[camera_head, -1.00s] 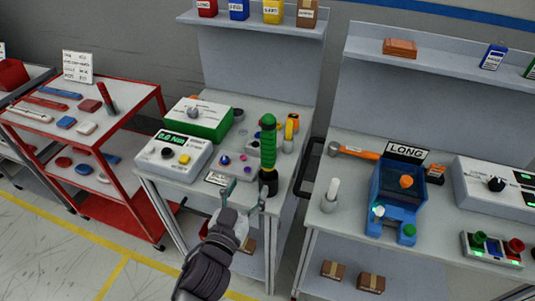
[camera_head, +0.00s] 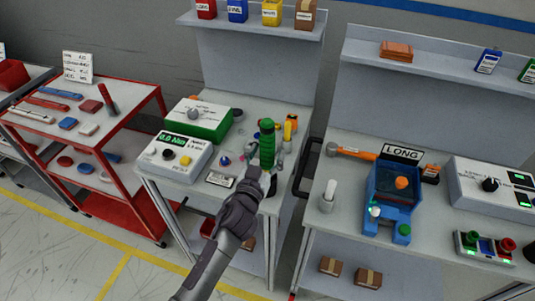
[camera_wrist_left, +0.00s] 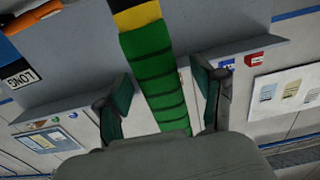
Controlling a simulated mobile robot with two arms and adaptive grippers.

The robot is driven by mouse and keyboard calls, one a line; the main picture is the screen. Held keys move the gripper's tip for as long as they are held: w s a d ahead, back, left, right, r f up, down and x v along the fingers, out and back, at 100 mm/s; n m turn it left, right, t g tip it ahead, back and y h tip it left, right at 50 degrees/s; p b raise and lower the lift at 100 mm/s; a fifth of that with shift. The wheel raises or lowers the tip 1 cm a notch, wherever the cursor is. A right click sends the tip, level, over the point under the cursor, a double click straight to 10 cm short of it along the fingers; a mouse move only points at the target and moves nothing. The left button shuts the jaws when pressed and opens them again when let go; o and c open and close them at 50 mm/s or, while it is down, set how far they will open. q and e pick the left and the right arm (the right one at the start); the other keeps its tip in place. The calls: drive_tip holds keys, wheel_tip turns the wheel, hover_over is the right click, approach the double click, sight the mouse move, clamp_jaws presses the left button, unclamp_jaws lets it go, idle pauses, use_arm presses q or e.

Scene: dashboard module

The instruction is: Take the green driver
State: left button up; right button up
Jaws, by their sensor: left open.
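The green driver (camera_head: 267,143) stands upright on the left workbench, near its front right corner. Its ribbed green handle shows; its lower part is hidden behind my left gripper (camera_head: 262,168) in the head view. In the left wrist view the green handle (camera_wrist_left: 160,75), with a yellow and black band at one end, runs between the two fingers of my left gripper (camera_wrist_left: 163,95). The fingers are open, one on each side of the handle, with gaps visible. My right gripper is not in view.
A torque meter box (camera_head: 175,158) and a green-sided box (camera_head: 199,119) stand left of the driver. An orange and yellow tool (camera_head: 290,127) stands close behind it. The right bench holds a blue fixture (camera_head: 393,199) and a hammer (camera_head: 352,152).

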use_arm(q)
drive_tip(key=shift+w+d, duration=0.15)
drive_tip(key=shift+w, duration=0.25)
drive_tip(key=shift+s, duration=0.1)
drive_tip(key=shift+c, duration=0.3)
drive_tip(key=shift+c, duration=1.2)
clamp_jaws()
drive_tip(key=shift+r, duration=0.1)
